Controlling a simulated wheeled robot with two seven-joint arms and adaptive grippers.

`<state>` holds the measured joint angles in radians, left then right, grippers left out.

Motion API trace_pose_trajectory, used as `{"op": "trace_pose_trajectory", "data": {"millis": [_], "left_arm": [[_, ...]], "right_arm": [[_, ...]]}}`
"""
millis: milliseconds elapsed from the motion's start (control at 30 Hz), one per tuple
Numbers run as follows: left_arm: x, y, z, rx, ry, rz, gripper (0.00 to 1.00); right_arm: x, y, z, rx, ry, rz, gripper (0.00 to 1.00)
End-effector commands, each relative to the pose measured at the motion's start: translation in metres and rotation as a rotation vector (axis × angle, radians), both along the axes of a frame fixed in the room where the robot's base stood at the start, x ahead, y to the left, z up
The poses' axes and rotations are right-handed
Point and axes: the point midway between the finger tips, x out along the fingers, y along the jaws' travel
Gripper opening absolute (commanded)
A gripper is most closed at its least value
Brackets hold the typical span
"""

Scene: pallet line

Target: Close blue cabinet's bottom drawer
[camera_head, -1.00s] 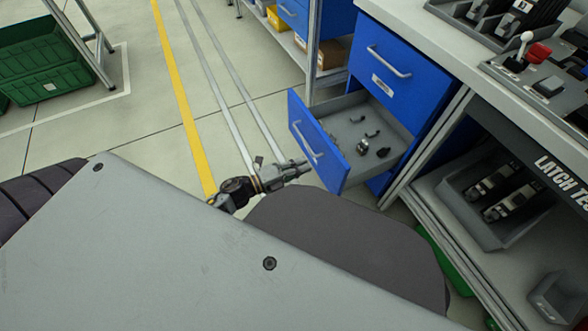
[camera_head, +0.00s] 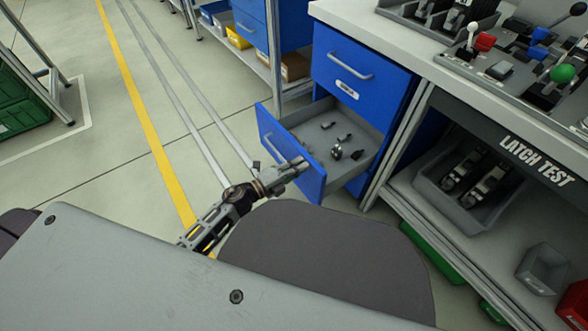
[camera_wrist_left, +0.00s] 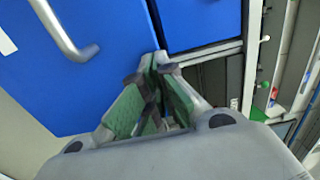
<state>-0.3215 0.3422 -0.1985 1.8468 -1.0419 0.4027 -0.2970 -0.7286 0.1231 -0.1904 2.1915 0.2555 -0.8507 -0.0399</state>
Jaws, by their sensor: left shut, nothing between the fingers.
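The blue cabinet (camera_head: 355,66) stands under the white worktop with its bottom drawer (camera_head: 310,178) pulled open. The drawer is grey inside and holds several small metal parts (camera_head: 337,152). Its blue front carries a bar handle (camera_head: 279,146), which faces left. My left gripper (camera_head: 303,163) is shut and empty in front of the drawer front, beside the handle. In the left wrist view my gripper (camera_wrist_left: 158,68) has its fingertips together close to a blue panel (camera_wrist_left: 110,90) with a metal handle (camera_wrist_left: 65,32). Contact cannot be told. My right gripper does not show.
The cabinet's upper drawer (camera_head: 352,70) is shut. A shelf labelled LATCH TEST at the right holds a grey bin (camera_head: 425,195). Fixtures stand on the worktop (camera_head: 400,52). Open floor (camera_head: 90,180) with a yellow line lies to the left.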

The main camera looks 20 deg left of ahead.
Motion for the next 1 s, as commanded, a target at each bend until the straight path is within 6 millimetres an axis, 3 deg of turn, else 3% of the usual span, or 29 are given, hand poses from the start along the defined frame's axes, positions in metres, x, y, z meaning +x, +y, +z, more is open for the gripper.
{"op": "trace_pose_trajectory", "data": {"millis": [667,1000], "left_arm": [[0.005,-0.004,0.0,0.0,0.0,0.0,0.0],[0.024,-0.018,0.002,0.0,-0.002,0.0,0.0]], "right_arm": [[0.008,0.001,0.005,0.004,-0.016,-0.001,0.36],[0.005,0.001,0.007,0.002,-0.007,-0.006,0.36]]}}
